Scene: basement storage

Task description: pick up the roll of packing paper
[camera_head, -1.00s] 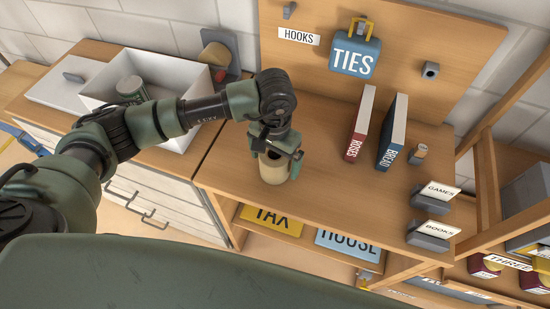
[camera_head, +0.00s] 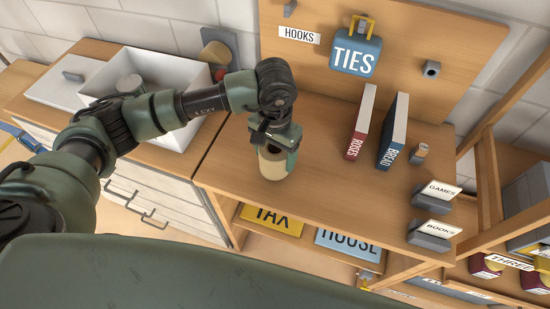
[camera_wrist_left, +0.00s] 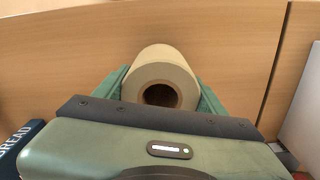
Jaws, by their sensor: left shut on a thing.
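The roll of packing paper (camera_head: 272,166) is a tan cylinder with a hollow core, upright on the wooden worktop near its front edge. My left gripper (camera_head: 275,150) comes down on it from above and is shut on it. In the left wrist view the roll (camera_wrist_left: 160,78) sits between the two green fingers (camera_wrist_left: 160,92), and its dark core faces the camera. I cannot tell whether the roll's base is off the worktop. My right gripper is not in view.
A red book (camera_head: 361,124) and a blue book (camera_head: 394,132) stand to the right on the worktop (camera_head: 325,175). A white open box (camera_head: 184,75) is at the left. A board with a blue TIES bag (camera_head: 356,55) rises behind. Grey label holders (camera_head: 431,196) sit at the right.

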